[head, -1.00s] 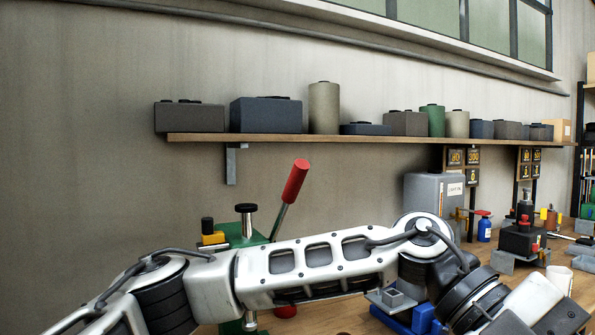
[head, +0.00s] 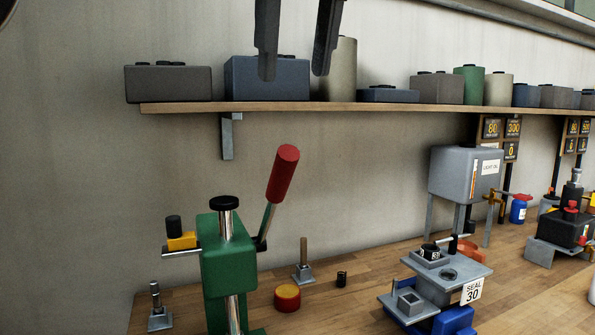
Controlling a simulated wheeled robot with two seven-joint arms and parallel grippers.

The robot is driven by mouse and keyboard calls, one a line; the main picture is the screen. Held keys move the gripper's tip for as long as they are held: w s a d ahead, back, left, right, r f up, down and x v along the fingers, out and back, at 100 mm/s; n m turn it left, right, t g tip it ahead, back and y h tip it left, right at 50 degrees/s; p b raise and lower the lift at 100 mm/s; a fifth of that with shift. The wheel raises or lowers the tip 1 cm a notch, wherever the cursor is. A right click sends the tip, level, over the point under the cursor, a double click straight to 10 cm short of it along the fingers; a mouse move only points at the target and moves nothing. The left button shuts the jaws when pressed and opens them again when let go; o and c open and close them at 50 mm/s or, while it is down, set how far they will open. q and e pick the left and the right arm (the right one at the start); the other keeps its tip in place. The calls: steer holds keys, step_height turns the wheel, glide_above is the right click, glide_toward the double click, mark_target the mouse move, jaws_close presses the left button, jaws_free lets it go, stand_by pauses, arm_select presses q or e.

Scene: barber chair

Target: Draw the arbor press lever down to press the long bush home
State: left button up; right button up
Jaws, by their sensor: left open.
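The green arbor press (head: 228,258) stands on the bench at the lower left of the head view. Its lever ends in a red grip (head: 283,172) and slants up to the right. A silver ram with a black cap (head: 225,203) sticks out of the top of the press head. The foot of the press is cut off by the picture's bottom edge, and I cannot make out the long bush in it. My left gripper (head: 295,72) hangs in at the top, open and empty, its two dark fingers above and apart from the lever. My right gripper is not in view.
A wooden shelf (head: 380,107) with boxes and cans runs along the wall behind. A grey fixture marked SEAL 30 (head: 440,277) stands right of the press. A red-and-yellow round piece (head: 287,298) and small posts stand near the press. The wooden bench beyond is partly clear.

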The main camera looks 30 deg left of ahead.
mark_target(282, 194)
arm_select(q)
steer(key=b+x, duration=0.1)
steer(key=x, duration=0.6)
steer(key=b+x, duration=0.2)
steer(key=x, duration=0.5)
steer(key=shift+s+a+f, duration=0.1)
steer(key=shift+a+f, duration=0.05)
steer(key=shift+f, duration=0.3)
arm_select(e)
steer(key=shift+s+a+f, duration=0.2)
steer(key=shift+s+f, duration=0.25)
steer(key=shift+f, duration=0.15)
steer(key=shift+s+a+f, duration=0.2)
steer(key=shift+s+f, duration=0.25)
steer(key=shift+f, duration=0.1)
arm_select(q)
jaws_close()
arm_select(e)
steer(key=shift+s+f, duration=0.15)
